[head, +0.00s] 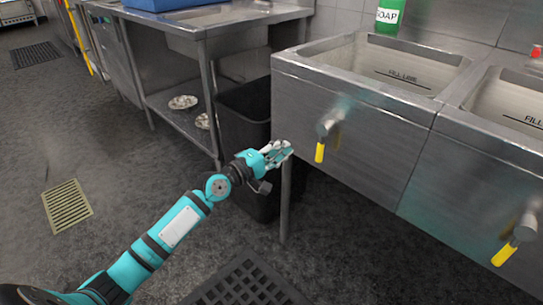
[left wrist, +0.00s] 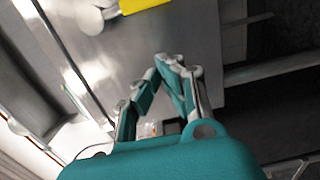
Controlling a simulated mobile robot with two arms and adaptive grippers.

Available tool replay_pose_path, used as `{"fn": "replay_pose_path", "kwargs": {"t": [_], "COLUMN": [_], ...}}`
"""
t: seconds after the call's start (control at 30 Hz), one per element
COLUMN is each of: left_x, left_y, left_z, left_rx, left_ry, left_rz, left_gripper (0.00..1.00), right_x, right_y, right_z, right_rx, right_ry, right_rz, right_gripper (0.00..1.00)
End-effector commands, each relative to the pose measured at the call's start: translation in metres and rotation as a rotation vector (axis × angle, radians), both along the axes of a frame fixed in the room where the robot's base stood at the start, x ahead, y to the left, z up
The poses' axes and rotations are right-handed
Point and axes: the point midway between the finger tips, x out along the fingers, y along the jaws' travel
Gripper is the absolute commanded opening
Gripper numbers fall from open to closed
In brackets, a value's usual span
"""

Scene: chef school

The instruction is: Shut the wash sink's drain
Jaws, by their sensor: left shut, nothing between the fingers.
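The steel sink with the soap bottle (head: 390,16) behind it, likely the wash sink (head: 352,108), has a fill-line mark inside. On its front panel, a grey drain valve (head: 330,122) carries a yellow lever (head: 320,152) that hangs nearly straight down. My left gripper (head: 280,152) is shut and empty, left of the lever and apart from it, near the sink's lower left edge. In the left wrist view, the gripper (left wrist: 176,62) points at the steel panel. The yellow lever (left wrist: 143,4) is cut off at the top there. My right gripper is not in view.
A second sink (head: 470,165) on the right has its own yellow lever (head: 504,254). A black bin (head: 246,120) and a sink leg (head: 285,205) stand close to my gripper. A steel table (head: 175,40) is behind. A dark floor grate (head: 245,283) lies in front.

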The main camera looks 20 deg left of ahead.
Motion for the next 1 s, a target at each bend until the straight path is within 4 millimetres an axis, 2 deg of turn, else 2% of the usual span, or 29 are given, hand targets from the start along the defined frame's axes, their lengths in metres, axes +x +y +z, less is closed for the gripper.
{"fn": "replay_pose_path", "kwargs": {"t": [0.03, 0.17, 0.53, 1.0], "left_x": [0.011, 0.034, 0.027, 0.026], "left_y": [-0.005, -0.015, -0.050, -0.053], "left_z": [0.000, 0.000, 0.000, 0.000], "left_rx": [-0.002, -0.002, -0.002, -0.001], "left_ry": [-0.002, -0.002, 0.001, 0.000], "left_rz": [0.000, -0.001, 0.000, 0.000], "left_gripper": [0.00, 0.00, 0.00, 0.00], "right_x": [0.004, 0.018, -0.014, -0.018], "right_y": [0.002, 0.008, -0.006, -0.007], "right_z": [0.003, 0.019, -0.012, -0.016], "right_rx": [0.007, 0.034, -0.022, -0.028], "right_ry": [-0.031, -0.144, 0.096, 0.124], "right_rz": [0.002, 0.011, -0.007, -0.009], "right_gripper": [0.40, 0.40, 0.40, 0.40]}}
